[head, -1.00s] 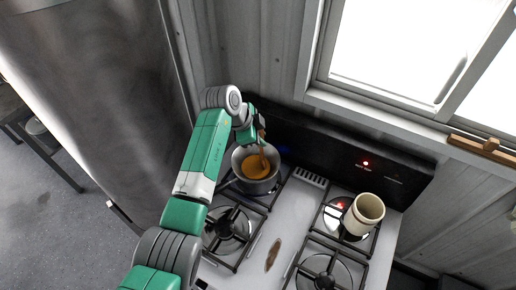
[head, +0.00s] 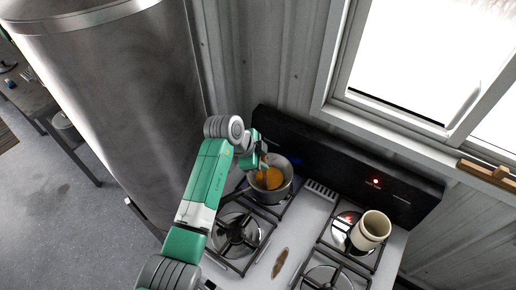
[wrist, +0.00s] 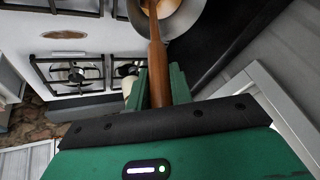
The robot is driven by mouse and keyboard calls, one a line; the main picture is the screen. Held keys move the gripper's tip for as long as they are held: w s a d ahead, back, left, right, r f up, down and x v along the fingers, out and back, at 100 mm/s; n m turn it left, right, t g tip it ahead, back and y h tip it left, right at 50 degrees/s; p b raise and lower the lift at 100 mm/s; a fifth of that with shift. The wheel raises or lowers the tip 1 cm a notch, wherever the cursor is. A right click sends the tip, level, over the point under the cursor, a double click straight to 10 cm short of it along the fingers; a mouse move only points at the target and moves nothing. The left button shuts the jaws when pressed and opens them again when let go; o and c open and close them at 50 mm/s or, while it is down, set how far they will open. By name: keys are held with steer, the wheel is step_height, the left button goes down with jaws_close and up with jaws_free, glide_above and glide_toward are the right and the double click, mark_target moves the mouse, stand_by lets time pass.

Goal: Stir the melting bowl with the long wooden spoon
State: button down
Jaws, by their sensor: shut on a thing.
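The melting bowl, a grey metal pot (head: 283,189) with orange liquid in it, sits on the back left burner. Its rim also shows at the top of the wrist view (wrist: 184,22). The long wooden spoon (wrist: 157,58) runs from between my gripper's fingers into the bowl. Its lower end is hidden in the liquid or cut off by the wrist view's edge. My gripper (wrist: 160,88) is shut on the spoon's handle. In the head view my gripper (head: 262,150) is just above the bowl's back left rim, partly hidden by my arm.
A cream crock (head: 371,229) stands on the back right burner, beside a red glow. Front burners (head: 237,233) look empty. A brown oval (head: 280,263) lies on the stove's middle strip. A dark back panel (head: 330,170) stands behind the bowl, and a large metal cylinder (head: 115,75) stands left.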

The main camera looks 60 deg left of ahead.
steer(key=w+a+b, duration=0.3)
steer(key=a+b, duration=0.2)
steer(key=b, duration=0.2)
steer(key=s+d+p, duration=0.1)
steer(key=p, duration=0.1)
steer(key=s+d+p, duration=0.1)
steer(key=d+p, duration=0.1)
steer(key=s+d+p, duration=0.1)
steer(key=d+p, duration=0.1)
steer(key=p, duration=0.1)
steer(key=shift+w+a+f+b, duration=0.15)
steer(key=shift+w+a+b, duration=0.9)
steer(key=shift+b, duration=0.45)
steer(key=shift+d, duration=0.1)
